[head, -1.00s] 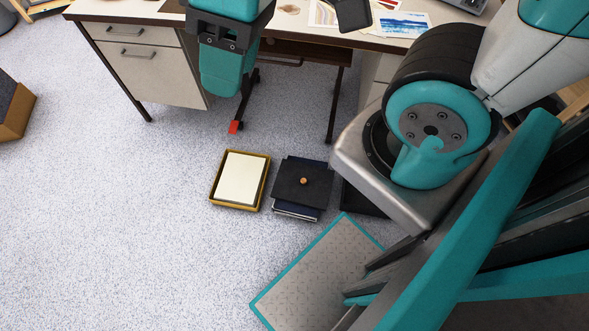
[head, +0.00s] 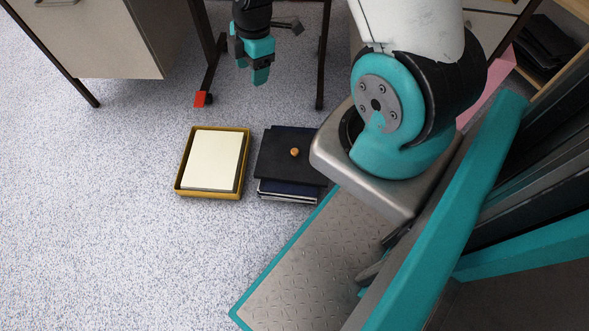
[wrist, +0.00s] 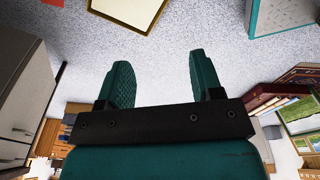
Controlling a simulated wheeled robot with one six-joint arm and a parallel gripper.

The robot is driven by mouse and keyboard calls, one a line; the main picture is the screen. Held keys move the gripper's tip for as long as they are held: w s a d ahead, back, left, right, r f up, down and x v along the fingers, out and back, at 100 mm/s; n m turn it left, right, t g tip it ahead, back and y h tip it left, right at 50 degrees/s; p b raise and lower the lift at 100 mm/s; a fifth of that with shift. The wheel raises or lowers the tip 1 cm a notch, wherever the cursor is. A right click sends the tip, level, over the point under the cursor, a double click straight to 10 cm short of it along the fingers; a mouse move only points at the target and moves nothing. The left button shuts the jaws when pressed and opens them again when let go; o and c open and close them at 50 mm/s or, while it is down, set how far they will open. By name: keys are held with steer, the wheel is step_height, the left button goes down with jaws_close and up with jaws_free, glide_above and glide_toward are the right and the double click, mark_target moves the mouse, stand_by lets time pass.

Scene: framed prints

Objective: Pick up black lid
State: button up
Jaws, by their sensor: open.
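The black lid (head: 272,166) is a flat dark square with a small orange-brown knob (head: 294,152) on top. In the head view it lies on a stack of dark blue and grey flat items (head: 288,195) on the floor, its right edge close behind my arm's base. My gripper (head: 258,76) is above and beyond the lid, apart from it. The wrist view shows my gripper (wrist: 160,64) with its two teal fingers spread and nothing between them. The lid does not show in the wrist view.
A yellow-rimmed box (head: 179,188) with a cream panel inside lies just left of the lid. Desk legs and a drawer unit (head: 105,40) stand behind, with a red piece (head: 200,99) at one foot. My base plate is in front. Speckled floor at left is clear.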

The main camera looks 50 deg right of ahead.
steer(key=s+d+f+n+b, duration=0.1)
steer(key=s+d+f+b, duration=0.15)
steer(key=f, duration=0.65)
steer(key=s+d+f+n+h+b, duration=0.15)
steer(key=d+f+b, duration=0.25)
steer(key=f, duration=0.4)
steer(key=s+d+f+n+b, duration=0.1)
steer(key=d+f+n+b, duration=0.2)
steer(key=f, duration=0.6)
steer(key=b, duration=0.7)
glide_above(295, 151)
steer(key=shift+m+g, duration=0.4)
steer(key=shift+m, duration=0.05)
step_height(295, 151, down, 11)
steer(key=shift+r, duration=0.15)
step_height(295, 151, down, 6)
steer(key=b, duration=0.5)
steer(key=shift+r, duration=0.15)
steer(key=shift+c, duration=0.4)
steer(key=c, duration=0.9)
